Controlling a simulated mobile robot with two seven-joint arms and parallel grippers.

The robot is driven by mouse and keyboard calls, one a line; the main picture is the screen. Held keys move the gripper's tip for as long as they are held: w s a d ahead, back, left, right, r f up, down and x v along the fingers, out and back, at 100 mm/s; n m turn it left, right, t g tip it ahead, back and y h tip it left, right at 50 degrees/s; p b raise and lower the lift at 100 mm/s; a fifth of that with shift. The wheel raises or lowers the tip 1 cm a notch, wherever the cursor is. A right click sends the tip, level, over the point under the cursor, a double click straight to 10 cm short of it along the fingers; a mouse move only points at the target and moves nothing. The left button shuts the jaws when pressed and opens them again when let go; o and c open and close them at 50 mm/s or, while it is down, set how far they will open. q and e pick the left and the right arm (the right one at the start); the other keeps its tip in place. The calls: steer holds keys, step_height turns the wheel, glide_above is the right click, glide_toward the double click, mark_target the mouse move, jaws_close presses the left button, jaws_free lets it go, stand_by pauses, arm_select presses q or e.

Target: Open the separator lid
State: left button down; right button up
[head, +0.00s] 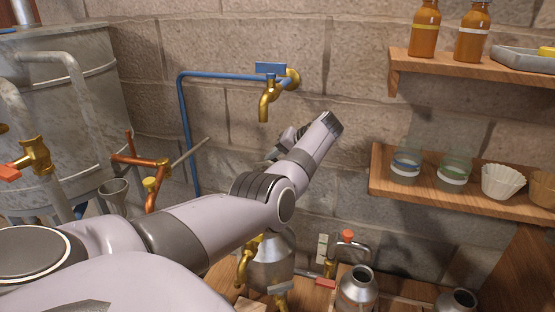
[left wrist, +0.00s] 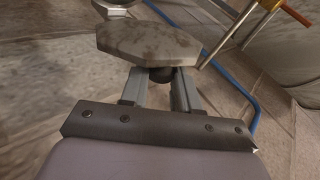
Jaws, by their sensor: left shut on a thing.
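The separator (head: 270,268) is a metal vessel with brass taps, low in the middle of the head view. My left arm hides its upper part, so I cannot see its opening. My left gripper (left wrist: 160,88) is shut on the dark knob (left wrist: 161,74) of a grey, many-sided flat lid (left wrist: 148,42) in the left wrist view. In the head view the left gripper (head: 287,140) is small and partly hidden by my wrist, up near the brick wall, well above the separator. The lid's outline there is hard to make out. My right gripper is not in view.
A blue pipe (head: 182,125) with a brass tap (head: 265,100) runs along the wall behind my arm. A large metal still (head: 85,95) stands left. The lower shelf (head: 450,200) holds jars and a paper filter (head: 502,181). A metal can (head: 357,290) stands right of the separator.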

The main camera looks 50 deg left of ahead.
arm_select(q)
steer(key=c, duration=0.8)
jaws_free()
steer(key=shift+a, duration=0.1)
steer(key=shift+v, duration=3.6)
steer(key=shift+s+f, duration=0.1)
